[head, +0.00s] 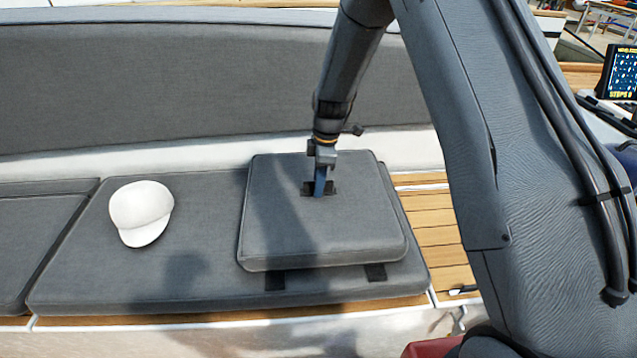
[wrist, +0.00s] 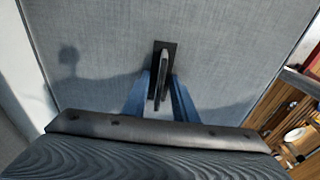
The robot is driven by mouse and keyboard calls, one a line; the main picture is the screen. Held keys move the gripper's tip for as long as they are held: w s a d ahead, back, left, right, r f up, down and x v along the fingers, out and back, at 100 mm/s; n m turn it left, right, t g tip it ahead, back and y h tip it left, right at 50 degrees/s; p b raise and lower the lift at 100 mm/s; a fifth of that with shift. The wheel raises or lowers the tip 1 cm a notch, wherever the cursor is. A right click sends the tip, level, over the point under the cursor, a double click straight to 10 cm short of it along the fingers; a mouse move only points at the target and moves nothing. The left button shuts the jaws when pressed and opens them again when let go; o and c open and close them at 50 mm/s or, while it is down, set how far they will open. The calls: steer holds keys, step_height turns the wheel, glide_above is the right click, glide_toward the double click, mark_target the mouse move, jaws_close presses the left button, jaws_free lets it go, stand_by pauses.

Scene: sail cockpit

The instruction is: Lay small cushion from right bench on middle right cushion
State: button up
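The small grey square cushion (head: 285,220) is over the right part of the larger grey bench cushion (head: 170,265) in the head view. It looks flat and level; I cannot tell whether it rests on that cushion or hangs just above it. My gripper (head: 319,190) points down at the black handle on its top. In the wrist view my blue fingers (wrist: 161,88) stand on both sides of the handle (wrist: 163,65) and look closed on it. The small cushion's top (wrist: 225,45) fills most of that view.
A white cap (head: 141,212) lies on the larger cushion, left of the small one. Another grey cushion (head: 35,235) adjoins on the left. A grey backrest (head: 170,85) runs behind. Bare wooden slats (head: 435,235) show to the right. Two black strips (head: 275,281) show at the front.

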step_height(320, 180, up, 12)
steer(key=d+b, duration=0.2)
steer(key=s+d+m, duration=0.3)
steer(key=s+m, duration=0.3)
steer(key=s, duration=0.3)
steer(key=s+d+m+h, duration=0.1)
steer(key=s+d+m, duration=0.3)
steer(key=s, duration=0.6)
steer(key=s+d+r+m, duration=0.1)
steer(key=s+d+m, duration=0.3)
steer(key=s+m, duration=0.4)
steer(key=shift+s+d, duration=0.2)
steer(key=shift+s, duration=0.75)
steer(key=shift+s, duration=0.1)
